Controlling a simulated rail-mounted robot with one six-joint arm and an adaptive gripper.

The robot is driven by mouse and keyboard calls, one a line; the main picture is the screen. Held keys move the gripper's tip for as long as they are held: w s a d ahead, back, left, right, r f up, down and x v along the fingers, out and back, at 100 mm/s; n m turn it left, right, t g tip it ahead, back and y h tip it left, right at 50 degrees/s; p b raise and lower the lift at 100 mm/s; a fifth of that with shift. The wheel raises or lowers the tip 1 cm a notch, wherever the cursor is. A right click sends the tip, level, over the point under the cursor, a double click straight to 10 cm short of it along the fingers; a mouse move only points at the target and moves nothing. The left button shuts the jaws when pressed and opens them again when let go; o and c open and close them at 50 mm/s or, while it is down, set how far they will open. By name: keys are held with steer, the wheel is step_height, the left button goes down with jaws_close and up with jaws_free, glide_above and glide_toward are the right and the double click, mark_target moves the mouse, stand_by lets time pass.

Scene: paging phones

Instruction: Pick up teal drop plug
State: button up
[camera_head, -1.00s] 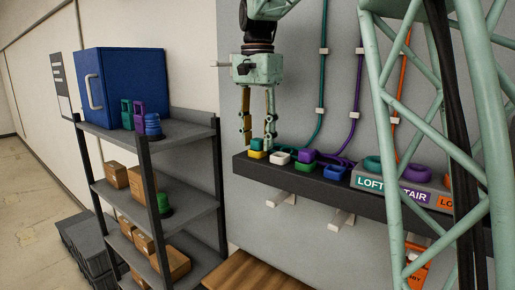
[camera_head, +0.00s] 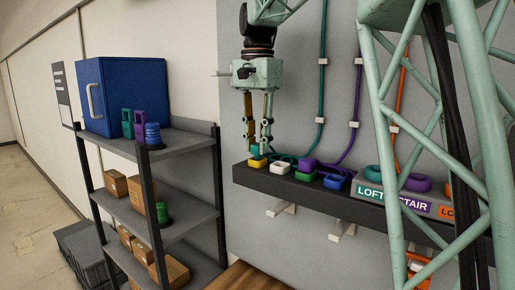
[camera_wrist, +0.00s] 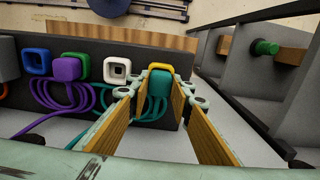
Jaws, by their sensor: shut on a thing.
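My gripper (camera_head: 259,147) points down and is shut on the plug. In the wrist view my gripper (camera_wrist: 158,92) has a finger on each side of it. A teal cord (camera_wrist: 152,108) loops beneath the plug. I cannot tell whether the plug is clear of the ledge.
A shelf unit (camera_head: 180,145) stands left. Coiled cords crowd the ledge.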

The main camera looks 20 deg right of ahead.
steer(key=shift+r, duration=1.1)
steer(key=s+d+r+b, duration=0.1)
steer(key=s+d+b, duration=0.2)
steer(key=s, duration=1.2)
steer(key=shift+d+r, duration=0.15)
steer(key=shift+d, duration=0.8)
steer(key=shift+s, duration=0.1)
steer(key=shift+r, duration=0.15)
step_height(320, 180, up, 7)
steer(key=p, duration=0.6)
steer(key=shift+f, duration=0.2)
steer(key=s+d, duration=1.1)
steer(key=d, duration=0.4)
steer(key=shift+s+d, duration=0.15)
steer(key=shift+d, duration=0.1)
stand_by(1.4)
